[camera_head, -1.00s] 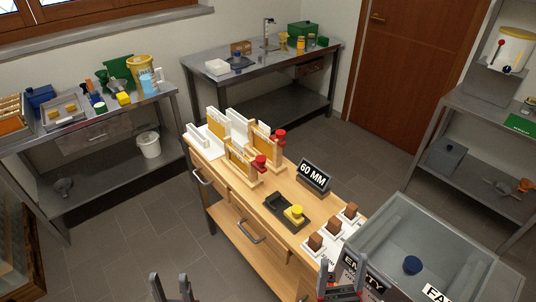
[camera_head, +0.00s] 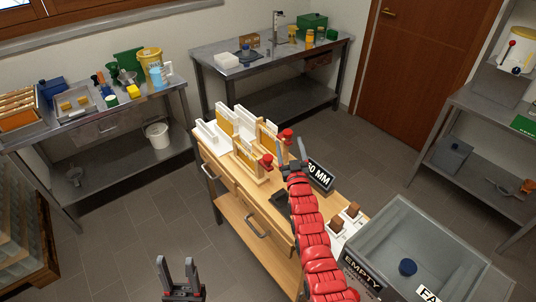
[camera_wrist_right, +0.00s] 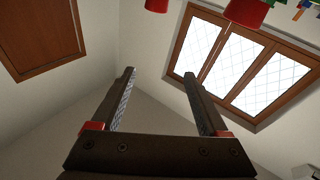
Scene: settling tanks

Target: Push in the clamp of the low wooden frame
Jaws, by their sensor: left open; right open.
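Two light wooden frames stand on the wooden workbench in the head view. The nearer frame (camera_head: 249,163) has a red clamp knob (camera_head: 267,161) on its right side. The farther frame (camera_head: 269,136) has another red knob (camera_head: 286,134). I cannot tell for sure which frame is the low one. My right gripper (camera_head: 292,146) is open and empty, just right of the two knobs. In the right wrist view its open fingers (camera_wrist_right: 158,76) have nothing between them, and two red knobs (camera_wrist_right: 246,11) show at the top edge. My left gripper (camera_head: 175,264) is open and empty, left of the bench.
A "60 MM" sign (camera_head: 320,174) stands close right of my right gripper. Brown blocks (camera_head: 337,226) on white pads lie nearer on the bench. A grey bin (camera_head: 400,225) is at its right end. My right arm hides part of the bench top.

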